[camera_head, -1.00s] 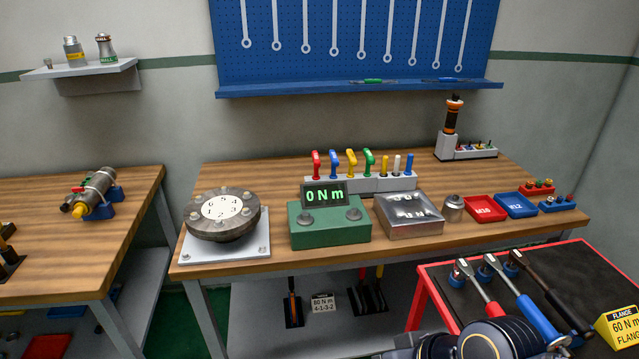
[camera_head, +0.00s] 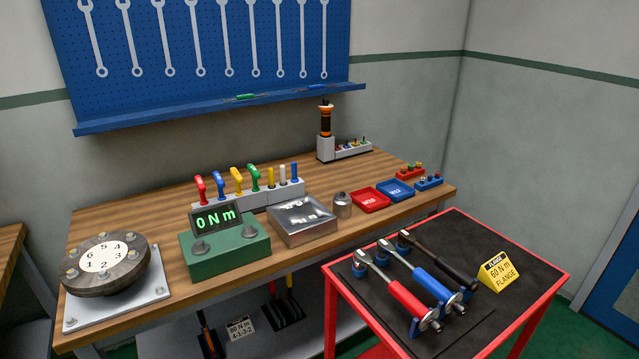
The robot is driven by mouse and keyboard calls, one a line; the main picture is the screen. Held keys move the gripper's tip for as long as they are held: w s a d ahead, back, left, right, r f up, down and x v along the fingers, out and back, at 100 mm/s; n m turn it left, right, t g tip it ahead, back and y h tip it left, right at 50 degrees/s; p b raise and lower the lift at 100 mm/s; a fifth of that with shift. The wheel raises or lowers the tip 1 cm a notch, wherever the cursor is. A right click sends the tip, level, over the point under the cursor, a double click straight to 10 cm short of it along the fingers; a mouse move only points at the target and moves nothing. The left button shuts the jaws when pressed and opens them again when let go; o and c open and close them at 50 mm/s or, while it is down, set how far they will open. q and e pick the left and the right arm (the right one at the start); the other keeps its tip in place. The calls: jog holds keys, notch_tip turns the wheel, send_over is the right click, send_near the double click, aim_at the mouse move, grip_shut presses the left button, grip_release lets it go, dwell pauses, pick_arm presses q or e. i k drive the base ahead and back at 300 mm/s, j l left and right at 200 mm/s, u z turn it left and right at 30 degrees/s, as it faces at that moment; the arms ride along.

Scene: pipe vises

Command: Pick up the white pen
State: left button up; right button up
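Neither of my grippers shows in the head view.
In front are a green torque tester (camera_head: 226,249) and a metal tray (camera_head: 302,226). A red-framed cart (camera_head: 470,330) with torque wrenches stands at the right front. A flange (camera_head: 104,266) sits at the bench's left.

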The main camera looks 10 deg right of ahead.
aim_at(282, 182)
jog(key=i+j+u, duration=0.1)
jog(key=i+u, duration=0.6)
jog(key=i, duration=0.15)
jog(key=i+l+u, duration=0.15)
jog(key=i+u, duration=0.2)
jog(key=i, duration=0.1)
